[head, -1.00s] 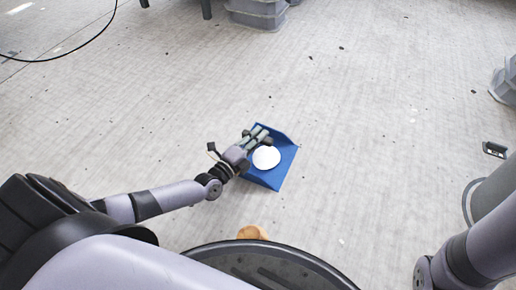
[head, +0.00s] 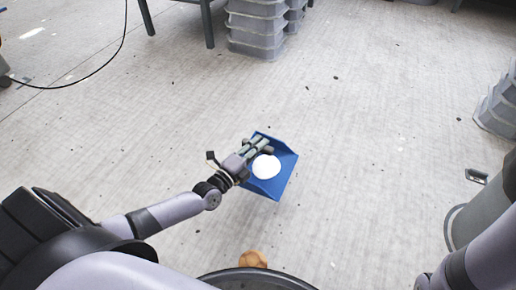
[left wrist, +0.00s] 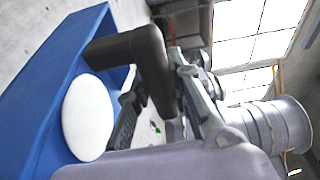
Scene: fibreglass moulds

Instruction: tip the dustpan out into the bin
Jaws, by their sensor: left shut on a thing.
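The blue dustpan (head: 283,179) is held above the floor in the middle of the head view, and it also shows at the left of the left wrist view (left wrist: 40,95). A round white thing (head: 266,167) lies in it. My left gripper (head: 256,147) is shut on the dustpan at its handle side; the fingers partly hide the grip. A grey cylinder (head: 483,205), which looks like the bin, stands at the right edge, partly hidden by my right arm. Its opening is not visible. My right gripper is out of view.
Stacked grey tubs (head: 256,36) stand at the back beside a table leg (head: 207,24). More tubs (head: 500,104) are at the right. A small dark object (head: 476,177) lies near the cylinder. The floor between is mostly clear.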

